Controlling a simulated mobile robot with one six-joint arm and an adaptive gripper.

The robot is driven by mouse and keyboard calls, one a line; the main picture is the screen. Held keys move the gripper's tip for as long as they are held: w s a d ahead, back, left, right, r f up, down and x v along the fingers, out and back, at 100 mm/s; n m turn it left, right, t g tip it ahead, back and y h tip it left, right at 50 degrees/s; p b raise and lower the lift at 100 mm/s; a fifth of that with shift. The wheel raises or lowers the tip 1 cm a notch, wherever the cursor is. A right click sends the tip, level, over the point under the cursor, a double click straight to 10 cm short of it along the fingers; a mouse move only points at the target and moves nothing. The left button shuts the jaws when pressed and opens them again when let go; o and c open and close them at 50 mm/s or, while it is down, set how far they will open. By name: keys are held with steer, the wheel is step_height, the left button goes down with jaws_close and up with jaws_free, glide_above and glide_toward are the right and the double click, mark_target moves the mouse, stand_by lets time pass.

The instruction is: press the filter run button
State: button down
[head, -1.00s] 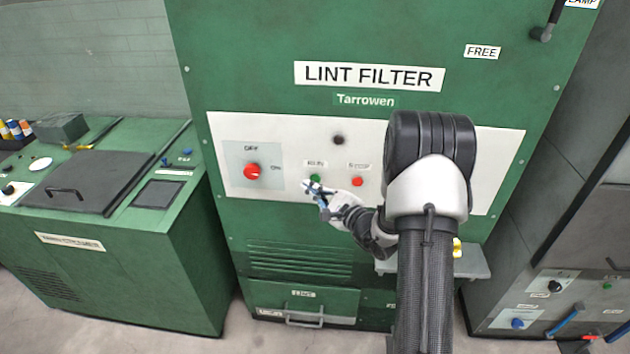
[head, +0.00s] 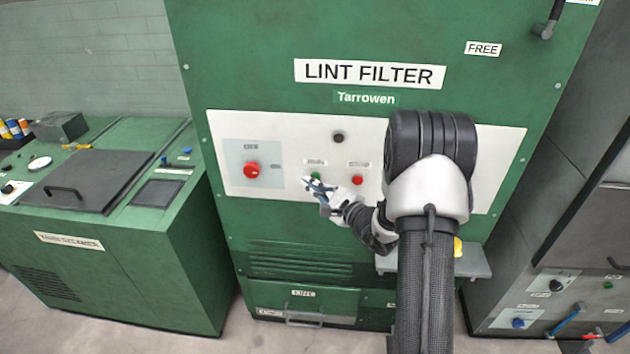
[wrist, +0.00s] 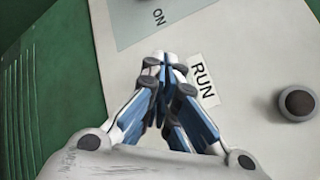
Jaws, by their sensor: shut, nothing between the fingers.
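The green run button (head: 316,176) sits under its small label on the pale panel of the lint filter (head: 375,75). My gripper (head: 306,182) is shut and empty, its tips at the lower left edge of the button in the head view. In the wrist view my gripper (wrist: 162,58) points at the panel beside the RUN label (wrist: 203,82), and the button itself is hidden behind the fingers. I cannot tell whether the tips touch the button.
A red stop button (head: 358,180) is right of the run button, partly beside my arm. A red rotary switch (head: 251,170) is to the left. A dark round knob or lamp (head: 338,137) is above. A grey shelf (head: 470,262) juts out below right.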

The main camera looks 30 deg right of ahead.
steer(key=shift+w+d, duration=0.3)
steer(key=shift+w, duration=0.15)
stand_by(0.9)
stand_by(0.3)
steer(key=shift+s+a+b, duration=0.5)
steer(key=shift+s+a, duration=0.05)
steer(key=shift+s, duration=0.25)
steer(key=s+a, duration=0.2)
steer(key=s+b, duration=0.1)
steer(key=s, duration=0.1)
steer(key=shift+s+a, duration=0.1)
steer(key=shift+a, duration=0.3)
stand_by(0.5)
